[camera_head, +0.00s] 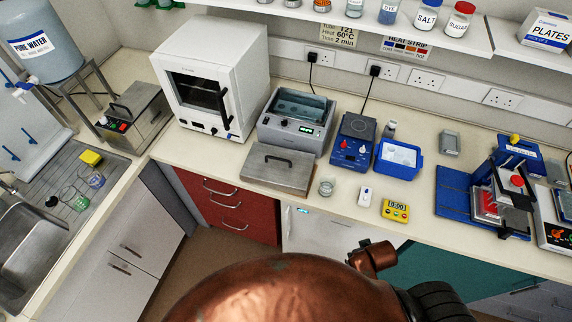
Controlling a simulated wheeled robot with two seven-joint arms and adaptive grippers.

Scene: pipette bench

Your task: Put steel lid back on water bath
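The steel lid (294,172) is a flat grey metal plate with a dark bar handle on top. It lies on the counter just in front of the water bath. The water bath (292,137) is a grey box with a dark display and knobs on its front. Its top is open and bluish water shows inside. Neither of my grippers shows in the head view; only copper-coloured parts of my own body fill the bottom middle.
A white oven (210,80) stands left of the bath. A blue hotplate (352,140) and a blue ice tub (398,160) stand to its right. A glass beaker (327,187), a small white device (365,196) and a yellow timer (395,210) sit near the front edge.

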